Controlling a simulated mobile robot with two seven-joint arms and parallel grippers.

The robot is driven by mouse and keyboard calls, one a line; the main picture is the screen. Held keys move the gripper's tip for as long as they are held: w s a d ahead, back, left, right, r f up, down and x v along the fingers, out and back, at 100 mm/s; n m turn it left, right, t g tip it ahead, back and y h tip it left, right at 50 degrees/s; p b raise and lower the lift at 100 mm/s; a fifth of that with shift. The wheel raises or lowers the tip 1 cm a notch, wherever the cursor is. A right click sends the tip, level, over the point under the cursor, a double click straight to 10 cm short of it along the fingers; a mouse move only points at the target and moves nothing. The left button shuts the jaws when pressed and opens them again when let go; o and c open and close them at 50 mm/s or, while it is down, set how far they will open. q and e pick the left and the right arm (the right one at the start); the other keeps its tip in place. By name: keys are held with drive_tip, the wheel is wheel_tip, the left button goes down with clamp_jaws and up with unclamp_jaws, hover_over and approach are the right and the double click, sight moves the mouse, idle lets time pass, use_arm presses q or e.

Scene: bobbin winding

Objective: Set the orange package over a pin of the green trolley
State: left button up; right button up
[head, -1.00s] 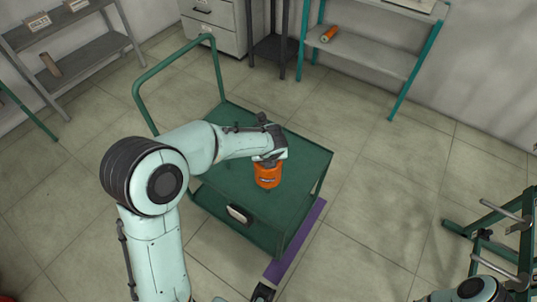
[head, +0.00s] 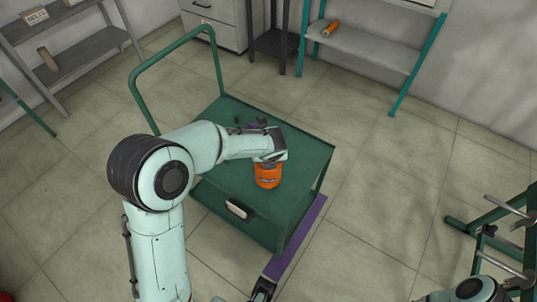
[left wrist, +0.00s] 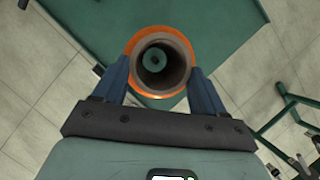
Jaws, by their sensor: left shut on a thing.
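The orange package (head: 267,176) is over the front right part of the green trolley's deck (head: 301,155). My left gripper (head: 269,160) is shut on its upper end, and the package looks roughly upright. In the left wrist view, the package's orange rim (left wrist: 160,96) surrounds a grey hollow core, between the two fingers of my left gripper (left wrist: 162,75). Down the core I see a green patch with a small dark spot. I cannot tell whether that is a pin, or whether the package touches the deck.
The trolley's push handle (head: 170,62) rises at its far left. A purple strip (head: 300,236) lies along its right side. A shelf (head: 368,50) with another orange item (head: 330,28) stands behind. A green rack with metal bars (head: 505,225) is at right. Open floor lies between.

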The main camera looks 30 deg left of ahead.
use_arm(q)
drive_tip(key=shift+f+b, duration=0.4)
drive_tip(key=shift+f, duration=0.4)
wheel_tip(320, 180, down, 2)
drive_tip(key=shift+f+b, duration=0.1)
drive_tip(key=shift+b, duration=0.75)
drive_tip(key=o, duration=1.3)
drive_tip(key=shift+o, duration=0.2)
